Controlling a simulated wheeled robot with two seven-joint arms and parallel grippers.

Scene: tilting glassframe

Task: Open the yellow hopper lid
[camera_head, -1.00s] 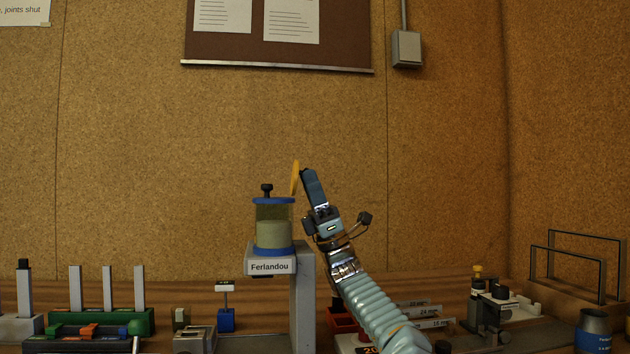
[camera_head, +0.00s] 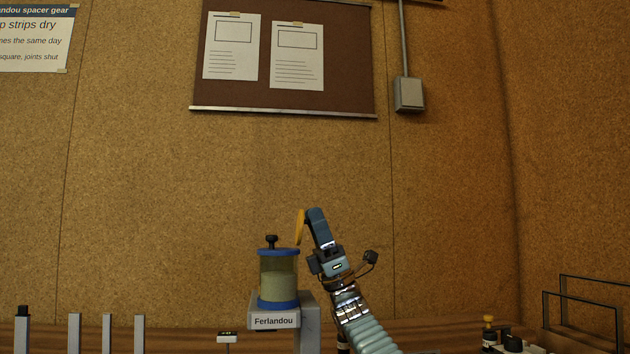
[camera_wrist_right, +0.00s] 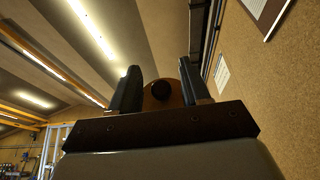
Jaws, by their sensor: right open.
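The yellow lid (camera_head: 300,226) stands nearly upright, seen edge-on in the head view, just left of my right gripper's tip. In the right wrist view the lid (camera_wrist_right: 161,94) is an orange-yellow disc with a dark round knob facing me, between the fingers in the picture. My right gripper (camera_head: 314,216) is open; its two dark fingers also show in the wrist view (camera_wrist_right: 163,88). I cannot tell whether they touch the lid. A clear hopper (camera_head: 278,281) with blue rims and a black knob stands at left. Any hopper body under the yellow lid is hidden. My left gripper is out of view.
The clear hopper sits on a grey stand labelled Ferlandou (camera_head: 274,321). A cork wall with a brown notice board (camera_head: 285,102) is behind. Grey posts (camera_head: 75,332) stand low at left and a dark wire rack (camera_head: 590,310) at right.

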